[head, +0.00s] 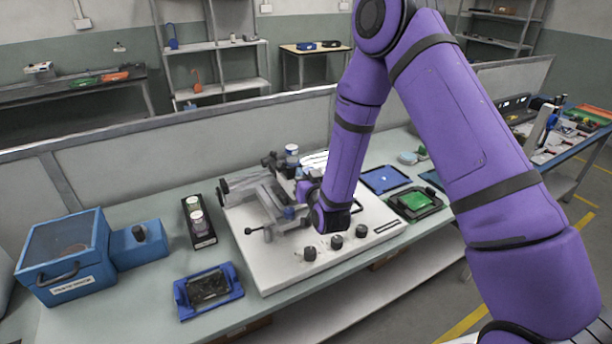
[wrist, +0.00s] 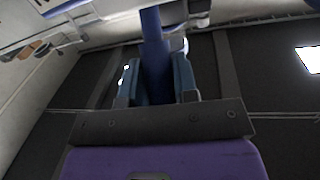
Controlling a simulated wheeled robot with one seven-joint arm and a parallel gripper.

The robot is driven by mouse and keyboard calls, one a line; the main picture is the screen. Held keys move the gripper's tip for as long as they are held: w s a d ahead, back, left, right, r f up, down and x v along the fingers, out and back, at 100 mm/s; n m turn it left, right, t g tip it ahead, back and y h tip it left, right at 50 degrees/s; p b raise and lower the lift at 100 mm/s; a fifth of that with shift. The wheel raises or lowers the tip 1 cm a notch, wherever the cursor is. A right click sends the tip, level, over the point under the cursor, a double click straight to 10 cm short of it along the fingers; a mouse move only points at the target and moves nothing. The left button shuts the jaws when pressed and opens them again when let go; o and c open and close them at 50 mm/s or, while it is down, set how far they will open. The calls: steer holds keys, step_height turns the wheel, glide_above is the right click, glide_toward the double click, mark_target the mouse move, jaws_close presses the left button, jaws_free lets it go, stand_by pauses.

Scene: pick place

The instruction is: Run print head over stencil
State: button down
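The stencil printer (head: 262,205) stands on a white base plate (head: 275,278) in the middle of the bench, with grey rails and a print head across it. My gripper (head: 300,207) is at the right side of the print head, partly hidden by my wrist. In the wrist view my gripper (wrist: 159,80) has its two blue-padded fingers on either side of an upright blue handle (wrist: 153,28). The fingers appear closed against the handle. The stencil under the head is hidden from view.
A blue box (head: 65,262) with a clear lid stands at left. A blue frame holding a dark board (head: 208,288) lies in front. A tray with jars (head: 198,222) sits left of the printer. A green board (head: 414,202) and blue tray (head: 385,180) lie right.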

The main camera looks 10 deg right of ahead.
steer(key=d, duration=0.2)
steer(key=w+d, duration=0.1)
steer(key=d, duration=0.1)
steer(key=shift+w+d, duration=0.2)
steer(key=shift+d, duration=0.2)
steer(key=c, duration=0.9)
jaws_free()
steer(key=shift+s, duration=0.1)
steer(key=s, duration=0.7)
steer(key=s+d, duration=0.1)
steer(key=s, duration=0.2)
steer(key=shift+s+d, duration=0.1)
steer(key=shift+s, duration=0.2)
